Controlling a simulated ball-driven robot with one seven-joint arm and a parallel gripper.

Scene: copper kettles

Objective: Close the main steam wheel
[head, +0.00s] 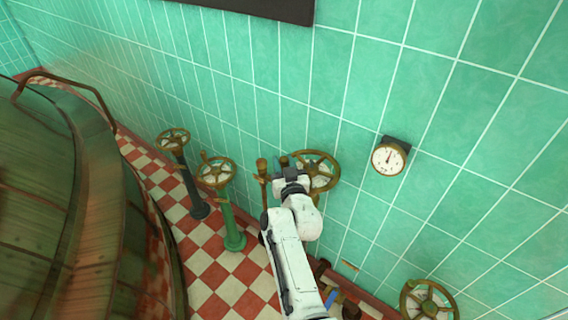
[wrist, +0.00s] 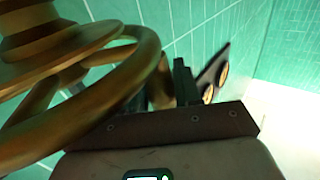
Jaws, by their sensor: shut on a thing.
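A large brass hand wheel (head: 332,172) stands close to the tiled wall, just right of my gripper (head: 287,168) in the head view. No readable label marks it as the main steam wheel. In the wrist view the brass wheel (wrist: 148,62) fills the upper left, its rim close to the jaws. My gripper (wrist: 160,88) is shut on a brass piece (wrist: 161,84) beside the rim, seemingly the wheel's handle. The exact contact is partly hidden by the dark fingers.
Two more wheels on pedestals, one dark (head: 173,138) and one green (head: 216,172), stand to the left. Another wheel (head: 428,300) is at lower right. A gauge (head: 389,157) hangs on the wall. A copper kettle (head: 60,200) fills the left; checkered floor (head: 215,275) lies between.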

